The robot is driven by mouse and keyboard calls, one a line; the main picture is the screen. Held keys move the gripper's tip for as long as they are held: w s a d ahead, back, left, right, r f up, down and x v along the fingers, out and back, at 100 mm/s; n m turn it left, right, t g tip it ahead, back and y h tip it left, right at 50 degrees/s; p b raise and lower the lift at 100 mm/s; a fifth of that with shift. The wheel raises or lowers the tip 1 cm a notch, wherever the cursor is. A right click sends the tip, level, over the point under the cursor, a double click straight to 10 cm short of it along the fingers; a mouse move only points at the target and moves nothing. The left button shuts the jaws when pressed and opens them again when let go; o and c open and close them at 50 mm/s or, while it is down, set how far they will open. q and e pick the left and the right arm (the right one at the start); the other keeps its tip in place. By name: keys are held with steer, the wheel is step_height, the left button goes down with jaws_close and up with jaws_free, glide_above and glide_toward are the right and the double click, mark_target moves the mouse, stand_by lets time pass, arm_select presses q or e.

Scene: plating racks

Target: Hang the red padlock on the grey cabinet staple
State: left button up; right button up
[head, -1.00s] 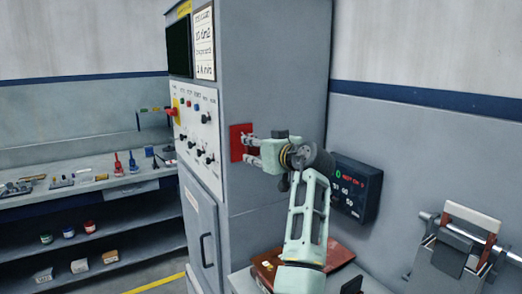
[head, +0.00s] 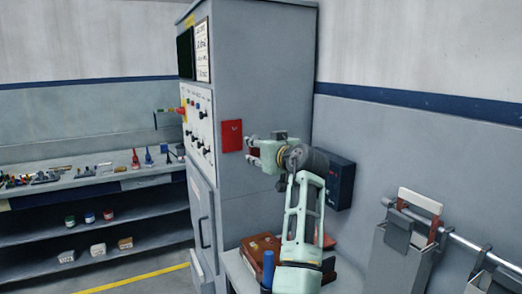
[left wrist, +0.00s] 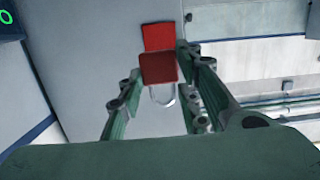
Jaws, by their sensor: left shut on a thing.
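The grey cabinet (head: 255,85) stands in the middle of the head view. A red plate (head: 232,136) is fixed on its side; a small dark mark on it may be the staple, too small to make out. My left gripper (head: 250,148) is just right of the plate, shut on the red padlock (left wrist: 158,70). In the head view the padlock (head: 255,153) is mostly hidden between the fingers. In the left wrist view its clear, silvery shackle shows below the body, and the red plate (left wrist: 158,36) appears just beyond it. My right gripper is not in view.
A brown box (head: 258,247) lies on a low bench beneath my left arm, with a blue upright object (head: 267,258) beside it. A dark display box (head: 340,182) is on the wall behind. Grey racks hang from a rail (head: 462,238) at right.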

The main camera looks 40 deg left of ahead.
mark_target(257, 149)
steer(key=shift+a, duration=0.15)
arm_select(q)
steer(key=shift+s+d+f, duration=0.2)
steer(key=shift+d, duration=0.2)
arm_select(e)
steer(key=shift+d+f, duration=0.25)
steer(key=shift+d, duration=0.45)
arm_select(q)
steer(key=shift+d, duration=0.1)
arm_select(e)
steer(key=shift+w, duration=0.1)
arm_select(q)
steer(key=shift+b+v, duration=0.3)
steer(key=shift+v, duration=0.55)
steer(key=shift+s+d+r, duration=0.2)
steer(key=shift+d+r, duration=0.05)
steer(key=shift+d, duration=0.3)
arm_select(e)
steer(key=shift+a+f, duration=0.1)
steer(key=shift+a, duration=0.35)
arm_select(q)
steer(key=shift+d, duration=0.1)
